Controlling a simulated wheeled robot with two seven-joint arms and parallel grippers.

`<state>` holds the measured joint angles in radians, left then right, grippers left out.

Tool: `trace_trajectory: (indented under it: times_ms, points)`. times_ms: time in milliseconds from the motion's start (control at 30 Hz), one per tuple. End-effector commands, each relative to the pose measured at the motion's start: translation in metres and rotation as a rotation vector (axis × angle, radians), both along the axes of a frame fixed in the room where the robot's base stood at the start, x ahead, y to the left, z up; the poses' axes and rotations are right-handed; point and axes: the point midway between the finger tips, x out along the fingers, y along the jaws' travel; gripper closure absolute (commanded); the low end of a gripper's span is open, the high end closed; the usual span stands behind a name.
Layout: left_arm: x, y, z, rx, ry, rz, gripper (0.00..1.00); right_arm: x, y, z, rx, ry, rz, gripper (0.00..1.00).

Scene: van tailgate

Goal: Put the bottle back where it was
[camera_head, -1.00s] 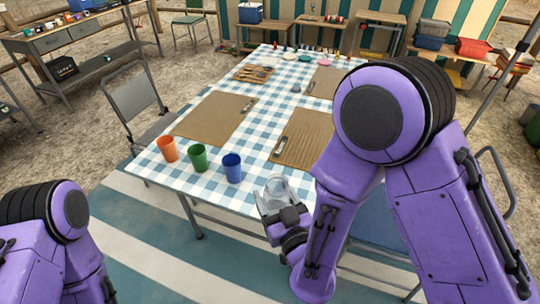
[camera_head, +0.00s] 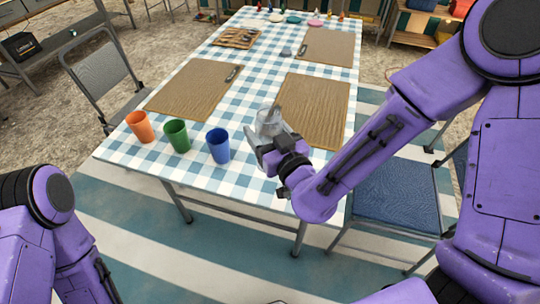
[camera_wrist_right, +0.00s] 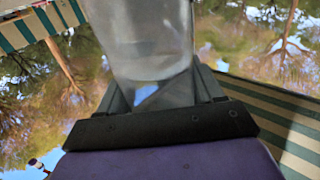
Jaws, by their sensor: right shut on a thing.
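A clear bottle (camera_head: 268,119) is in my right gripper (camera_head: 266,140), above the front right part of the checked table (camera_head: 248,182), near the front edge of a brown mat (camera_head: 315,105). The right gripper is shut on it. In the right wrist view the see-through bottle (camera_wrist_right: 148,40) stands between the fingers (camera_wrist_right: 160,95). Whether its base touches the table is hard to tell. Only my left arm shows at the lower left; its gripper is out of view.
An orange cup (camera_head: 140,127), a green cup (camera_head: 177,136) and a blue cup (camera_head: 218,146) stand left of the right gripper. Other brown mats (camera_head: 195,90) and a wooden tray (camera_head: 236,38) lie farther back. A blue-seated chair (camera_head: 396,193) stands at the right.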

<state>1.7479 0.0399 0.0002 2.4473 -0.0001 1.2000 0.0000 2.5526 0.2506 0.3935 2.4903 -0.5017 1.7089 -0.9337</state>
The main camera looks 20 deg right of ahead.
Motion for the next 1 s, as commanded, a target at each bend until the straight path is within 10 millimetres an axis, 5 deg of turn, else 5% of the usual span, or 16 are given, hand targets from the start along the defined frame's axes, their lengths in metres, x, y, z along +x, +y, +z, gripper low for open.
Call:
trace_trajectory:
  times_ms: [200, 533, 967, 1000]
  points:
    - [0.000, 0.000, -0.001, 0.000, 0.001, 0.000, 0.09, 0.025, -0.015, -0.036, -0.006, 0.007, -0.001, 0.78]
    - [0.000, 0.000, -0.002, 0.000, 0.000, 0.000, 0.09, 0.036, -0.022, -0.077, -0.005, 0.007, 0.002, 0.78]
    - [0.000, 0.000, -0.008, -0.001, 0.001, 0.000, 0.09, 0.036, -0.021, -0.087, -0.006, 0.004, 0.002, 0.78]
    - [0.000, 0.000, -0.006, 0.000, 0.001, 0.000, 0.09, 0.036, -0.022, -0.086, -0.006, 0.005, 0.002, 0.24]
